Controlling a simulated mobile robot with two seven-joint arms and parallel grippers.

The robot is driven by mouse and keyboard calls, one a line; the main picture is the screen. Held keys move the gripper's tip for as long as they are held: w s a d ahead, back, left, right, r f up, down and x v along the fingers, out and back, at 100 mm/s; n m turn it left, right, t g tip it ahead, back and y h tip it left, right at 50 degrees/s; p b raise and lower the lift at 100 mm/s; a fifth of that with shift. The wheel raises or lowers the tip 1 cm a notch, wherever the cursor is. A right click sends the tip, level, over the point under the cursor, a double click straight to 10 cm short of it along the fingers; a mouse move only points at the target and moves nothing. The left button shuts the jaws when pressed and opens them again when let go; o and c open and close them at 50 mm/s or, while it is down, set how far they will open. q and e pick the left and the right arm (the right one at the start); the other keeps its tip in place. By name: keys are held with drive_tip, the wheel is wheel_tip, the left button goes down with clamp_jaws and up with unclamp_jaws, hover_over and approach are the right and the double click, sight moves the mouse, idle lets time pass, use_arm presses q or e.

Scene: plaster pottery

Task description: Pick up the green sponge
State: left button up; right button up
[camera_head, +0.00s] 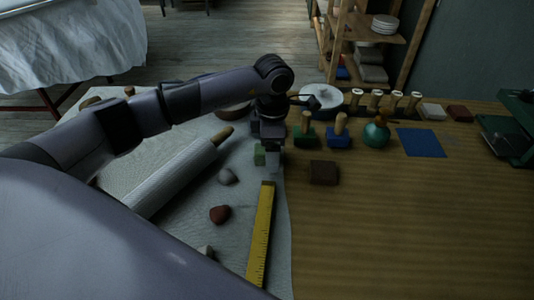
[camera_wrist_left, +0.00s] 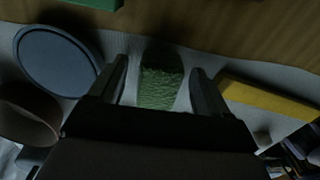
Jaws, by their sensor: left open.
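The green sponge (camera_head: 259,155) stands on the pale cloth near its right edge, partly hidden by my left gripper in the head view. In the left wrist view the sponge (camera_wrist_left: 160,88) shows its rough green surface between the two fingers. My left gripper (camera_head: 268,160) points down at the sponge. Its fingers (camera_wrist_left: 163,85) are open, one on each side, with a visible gap to the sponge. I cannot tell how far the fingertips are above the cloth. My right gripper is in neither view.
A yellow ruler (camera_head: 260,235) lies close by, and a brown block (camera_head: 324,172) stands to the right. Green (camera_head: 305,141) and blue (camera_head: 339,141) handled blocks stand behind. The front right wood is clear.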

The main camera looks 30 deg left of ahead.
use_arm(q)
drive_tip(key=c, duration=1)
drive_tip(key=shift+r, duration=0.1)
drive_tip(key=shift+r+p, duration=0.55)
drive_tip(key=shift+r, duration=9.4)
